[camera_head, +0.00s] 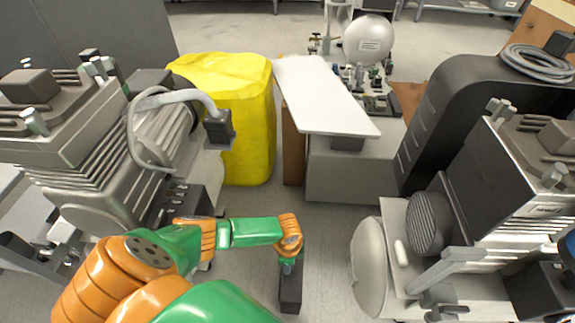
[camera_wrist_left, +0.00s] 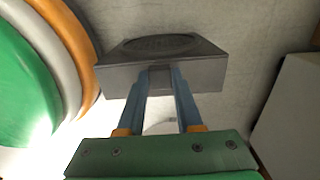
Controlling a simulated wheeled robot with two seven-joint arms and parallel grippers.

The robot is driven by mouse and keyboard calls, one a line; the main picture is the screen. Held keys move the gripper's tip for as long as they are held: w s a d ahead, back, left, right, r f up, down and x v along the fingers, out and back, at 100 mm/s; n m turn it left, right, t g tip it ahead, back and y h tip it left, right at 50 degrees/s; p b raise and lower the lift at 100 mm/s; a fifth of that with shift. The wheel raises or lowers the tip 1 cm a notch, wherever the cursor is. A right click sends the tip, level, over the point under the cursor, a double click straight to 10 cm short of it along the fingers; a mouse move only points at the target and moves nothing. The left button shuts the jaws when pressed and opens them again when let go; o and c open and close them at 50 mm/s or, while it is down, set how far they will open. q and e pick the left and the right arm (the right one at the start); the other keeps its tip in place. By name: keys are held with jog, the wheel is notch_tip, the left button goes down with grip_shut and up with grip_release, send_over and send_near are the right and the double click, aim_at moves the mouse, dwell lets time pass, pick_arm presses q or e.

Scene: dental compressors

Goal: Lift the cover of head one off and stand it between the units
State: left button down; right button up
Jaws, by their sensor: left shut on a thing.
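My left gripper (camera_head: 290,262) is shut on a dark grey, box-shaped cover (camera_head: 290,290), low in the gap between the two compressor units. In the left wrist view, the blue fingers of the left gripper (camera_wrist_left: 162,78) close on the middle of the near side of the cover (camera_wrist_left: 205,76), whose face shows an oval mark. I cannot tell whether the cover touches the floor. The left compressor unit (camera_head: 150,130) and the right compressor unit (camera_head: 500,190) stand on either side. My right gripper is not in view.
A yellow covered bin (camera_head: 235,115) and a grey box (camera_head: 350,170) under a white board (camera_head: 320,95) stand behind the gap. A black ribbed cabinet (camera_head: 450,120) with a coiled hose (camera_head: 540,62) stands at the right. Grey floor (camera_head: 325,240) is free around the cover.

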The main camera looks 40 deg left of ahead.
pick_arm(q)
grip_release()
dwell(0.5)
